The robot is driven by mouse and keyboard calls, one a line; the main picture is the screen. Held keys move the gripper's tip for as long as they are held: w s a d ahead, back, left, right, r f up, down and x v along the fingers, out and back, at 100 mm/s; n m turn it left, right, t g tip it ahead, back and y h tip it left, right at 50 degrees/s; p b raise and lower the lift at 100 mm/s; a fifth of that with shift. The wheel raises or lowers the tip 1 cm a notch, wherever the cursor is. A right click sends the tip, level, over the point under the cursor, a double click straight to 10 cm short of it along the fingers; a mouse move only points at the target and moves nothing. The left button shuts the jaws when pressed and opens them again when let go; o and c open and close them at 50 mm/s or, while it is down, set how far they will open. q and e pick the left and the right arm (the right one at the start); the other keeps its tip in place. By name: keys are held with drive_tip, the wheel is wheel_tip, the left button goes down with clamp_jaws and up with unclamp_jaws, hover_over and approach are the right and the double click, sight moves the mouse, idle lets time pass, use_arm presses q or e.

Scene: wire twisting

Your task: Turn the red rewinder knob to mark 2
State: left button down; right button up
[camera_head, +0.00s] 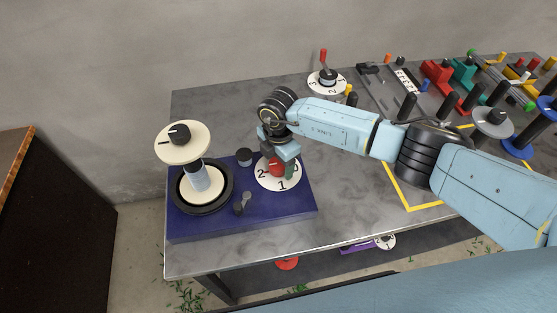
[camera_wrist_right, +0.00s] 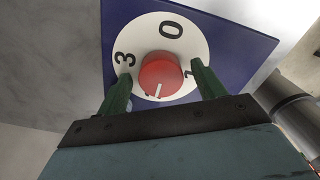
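The red rewinder knob (camera_head: 276,168) sits on a white numbered dial (camera_head: 265,182) on the blue base. In the right wrist view the knob (camera_wrist_right: 160,74) is in the middle of the dial (camera_wrist_right: 190,32). Its white pointer line faces the lower edge of the picture, between the 3 and the 1. The 2 is mostly hidden there. My right gripper (camera_head: 282,168) is over the dial. In the wrist view its green fingers (camera_wrist_right: 162,78) stand either side of the knob, with a gap on each side. It looks open. My left gripper is not in view.
Several coloured fixtures fill the table's right; the front middle is clear.

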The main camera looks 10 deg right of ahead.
sight(278, 163)
wheel_tip(278, 163, up, 13)
drive_tip(key=shift+r, duration=0.2)
idle(0.5)
idle(0.4)
